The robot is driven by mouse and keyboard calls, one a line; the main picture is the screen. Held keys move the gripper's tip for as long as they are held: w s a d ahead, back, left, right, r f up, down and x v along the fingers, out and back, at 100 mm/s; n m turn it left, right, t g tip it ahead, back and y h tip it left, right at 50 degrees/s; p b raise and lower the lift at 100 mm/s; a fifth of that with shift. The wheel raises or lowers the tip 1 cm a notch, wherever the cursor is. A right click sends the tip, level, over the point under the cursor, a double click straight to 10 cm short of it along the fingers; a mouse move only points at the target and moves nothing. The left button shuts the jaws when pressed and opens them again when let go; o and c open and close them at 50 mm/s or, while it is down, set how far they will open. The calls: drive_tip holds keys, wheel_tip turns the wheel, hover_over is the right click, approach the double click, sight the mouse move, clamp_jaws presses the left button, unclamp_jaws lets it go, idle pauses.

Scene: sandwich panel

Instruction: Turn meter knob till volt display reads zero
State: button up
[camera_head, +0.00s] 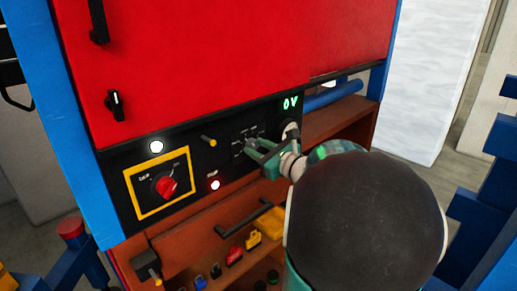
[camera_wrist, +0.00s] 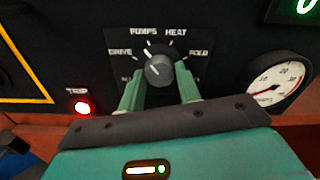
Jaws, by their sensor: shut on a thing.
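The meter knob (camera_wrist: 160,70) is a round dark knob with a pale pointer mark, on a black panel with DRIVE, PUMPS, HEAT and FOLD labels. The pointer leans to the upper left, around DRIVE to PUMPS; its exact setting is unclear. My gripper (camera_wrist: 160,76) has its green fingers on either side of the knob, shut on it. In the head view my gripper (camera_head: 250,148) reaches the panel from the right and largely hides the knob. The volt display (camera_head: 290,103) reads 0V in green. It shows cut off in the wrist view (camera_wrist: 297,7).
A round gauge (camera_wrist: 279,82) sits right of the knob. A lit red TRIP lamp (camera_wrist: 82,107) is at the lower left. A red rotary switch (camera_head: 166,186) in a yellow frame is further left. A shelf below holds a yellow block (camera_head: 270,223) and several small items.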

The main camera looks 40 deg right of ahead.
drive_tip(key=shift+m, duration=1.2)
drive_tip(key=shift+f, duration=0.1)
drive_tip(key=o, duration=1)
drive_tip(key=shift+s, duration=0.15)
drive_tip(key=shift+c, duration=0.2)
drive_tip(key=s, duration=1.3)
drive_tip(key=shift+s+d, duration=0.2)
drive_tip(key=shift+s, duration=0.1)
drive_tip(key=shift+a, duration=0.1)
